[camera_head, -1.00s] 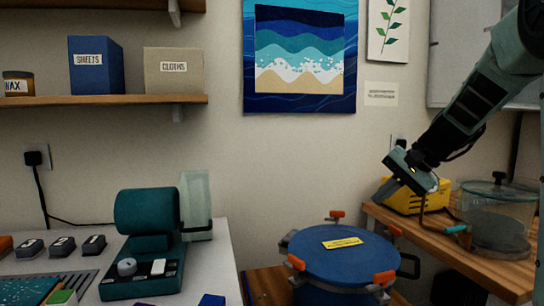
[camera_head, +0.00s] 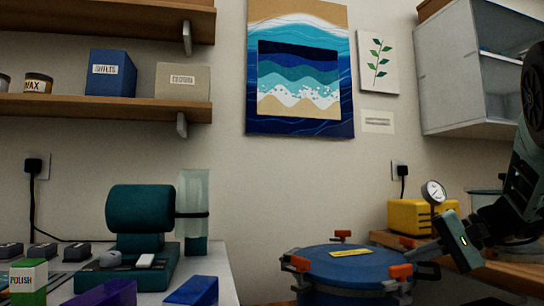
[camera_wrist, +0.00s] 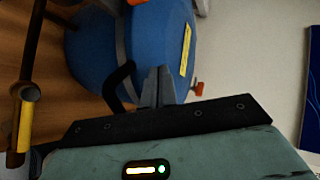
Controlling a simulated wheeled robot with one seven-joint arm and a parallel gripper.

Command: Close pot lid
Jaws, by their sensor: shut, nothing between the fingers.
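The pot has a round blue lid (camera_head: 350,266) with a yellow label, lying roughly flat on top at the bottom centre of the head view. Orange-tipped clamps (camera_head: 299,264) stand around its rim. The blue lid (camera_wrist: 150,38) also shows in the wrist view, with its yellow label and a black curved handle (camera_wrist: 118,82) at its side. My gripper (camera_head: 418,254) is at the right side of the pot, close to the right clamp; contact cannot be told. Its fingers (camera_wrist: 158,84) are together and empty in front of the blue surface. The pot's lower body is hidden.
A wooden bench on the right holds a yellow pump box (camera_head: 408,216) with a gauge (camera_head: 433,192) and a glass vessel partly behind my arm. A white table on the left holds a teal machine (camera_head: 140,215), a polish box (camera_head: 28,281) and small blocks.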

